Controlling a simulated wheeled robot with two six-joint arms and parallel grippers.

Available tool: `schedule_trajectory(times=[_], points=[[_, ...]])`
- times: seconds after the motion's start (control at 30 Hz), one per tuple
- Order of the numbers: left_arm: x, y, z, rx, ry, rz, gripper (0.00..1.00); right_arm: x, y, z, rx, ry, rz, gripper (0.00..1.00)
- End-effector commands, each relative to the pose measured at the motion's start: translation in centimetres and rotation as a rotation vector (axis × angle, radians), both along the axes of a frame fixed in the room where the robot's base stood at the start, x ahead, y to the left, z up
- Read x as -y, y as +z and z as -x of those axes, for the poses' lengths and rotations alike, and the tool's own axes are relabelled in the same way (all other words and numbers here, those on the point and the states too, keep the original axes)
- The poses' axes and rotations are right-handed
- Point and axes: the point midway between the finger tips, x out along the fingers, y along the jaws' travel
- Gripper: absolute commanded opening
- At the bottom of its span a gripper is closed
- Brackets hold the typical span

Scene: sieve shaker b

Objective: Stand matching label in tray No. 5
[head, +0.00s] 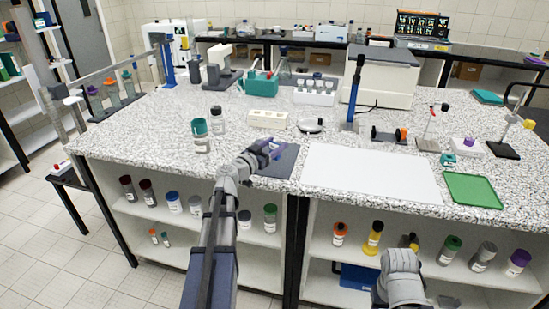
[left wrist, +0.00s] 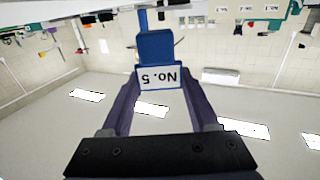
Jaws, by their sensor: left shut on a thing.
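My left gripper (head: 271,148) is above the dark mat (head: 284,162) near the front edge of the counter. In the left wrist view its two purple fingers (left wrist: 158,82) are shut on a blue label block (left wrist: 155,46) with a white face reading "No. 5", upside down in that picture. In the head view the label is small and mostly hidden by the gripper. A green tray (head: 473,190) lies at the right front of the counter; I see no number on it. My right arm shows at the bottom right, but its gripper is not visible.
A white board (head: 370,172) lies between the dark mat and green tray. Jars (head: 201,136) stand left of my gripper. A cream block (head: 267,119), a round dish (head: 311,126) and a blue post (head: 354,95) stand behind. More jars fill the shelves below.

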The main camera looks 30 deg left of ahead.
Motion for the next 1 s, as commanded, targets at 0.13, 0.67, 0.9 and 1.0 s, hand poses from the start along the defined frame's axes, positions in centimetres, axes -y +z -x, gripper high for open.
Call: schedule_trajectory(times=[0.13, 0.67, 0.9, 1.0], points=[[0.0, -1.9, 0.0, 0.0, 0.0, 0.0, 0.09, 0.0, -1.9, 0.0, 0.0, 0.0, 0.0, 0.5], [0.0, -3.8, 0.0, 0.0, 0.0, 0.0, 0.09, 0.0, -3.8, 0.0, 0.0, 0.0, 0.0, 0.5], [0.0, -3.8, 0.0, 0.0, 0.0, 0.0, 0.8, 0.0, -3.8, 0.0, 0.0, 0.0, 0.0, 0.5], [0.0, -3.8, 0.0, 0.0, 0.0, 0.0, 0.91, 0.0, -3.8, 0.0, 0.0, 0.0, 0.0, 0.5]])
